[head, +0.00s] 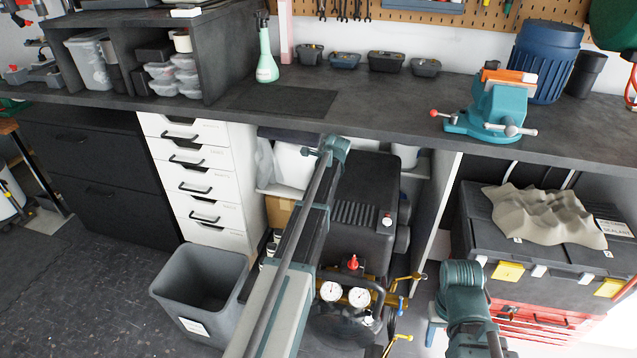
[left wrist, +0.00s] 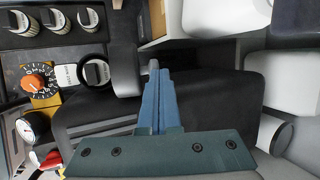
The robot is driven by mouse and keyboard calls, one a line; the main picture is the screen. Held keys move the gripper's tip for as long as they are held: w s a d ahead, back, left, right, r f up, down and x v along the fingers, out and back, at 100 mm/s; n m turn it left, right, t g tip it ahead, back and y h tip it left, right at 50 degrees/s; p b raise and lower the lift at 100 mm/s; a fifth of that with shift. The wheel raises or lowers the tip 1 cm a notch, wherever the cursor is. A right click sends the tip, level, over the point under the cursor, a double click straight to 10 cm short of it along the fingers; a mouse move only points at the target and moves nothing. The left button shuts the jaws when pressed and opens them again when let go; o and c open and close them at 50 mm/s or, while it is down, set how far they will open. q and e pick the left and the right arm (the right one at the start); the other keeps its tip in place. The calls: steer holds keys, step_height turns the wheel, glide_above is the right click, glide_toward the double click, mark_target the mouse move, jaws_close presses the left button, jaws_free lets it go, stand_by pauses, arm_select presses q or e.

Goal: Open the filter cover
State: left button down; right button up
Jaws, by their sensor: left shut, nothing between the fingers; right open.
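A black air compressor (head: 366,205) stands under the workbench, with a ribbed vent on its housing, two round gauges (head: 345,292) and a red knob (head: 353,263). I cannot single out the filter cover with certainty. In the left wrist view my left gripper (left wrist: 153,72) is shut and empty, its blue fingers together beside a dark grey band (left wrist: 125,68) and over a black housing (left wrist: 200,100); I cannot tell whether they touch. In the head view my left arm reaches across the compressor's left side. My right gripper (head: 434,318) is open, low and right of the compressor.
The dark workbench top (head: 400,110) overhangs the compressor. A grey bin (head: 203,290) and white drawers (head: 205,180) stand left. A black case (head: 480,245) on red drawers stands right. The left wrist view shows an orange dial (left wrist: 38,83) and several knobs at left.

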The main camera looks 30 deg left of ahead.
arm_select(q)
steer(key=shift+w+a+f, duration=0.15)
steer(key=shift+w+f, duration=0.05)
steer(key=shift+w, duration=0.4)
stand_by(0.4)
steer(key=shift+s+d+f+b, duration=0.2)
steer(key=shift+s+b, duration=0.1)
steer(key=shift+s, duration=0.15)
steer(key=shift+s+d+f+b, duration=0.15)
steer(key=shift+s+b, duration=0.1)
steer(key=shift+s, duration=0.2)
steer(key=shift+s+r, duration=0.1)
steer(key=shift+r, duration=0.1)
steer(key=shift+s+d+r+p, duration=0.15)
steer(key=shift+d+r+p, duration=0.05)
steer(key=shift+r+p, duration=0.4)
steer(key=p+v, duration=1.1)
steer(key=v, duration=0.1)
steer(key=shift+w+r, duration=0.3)
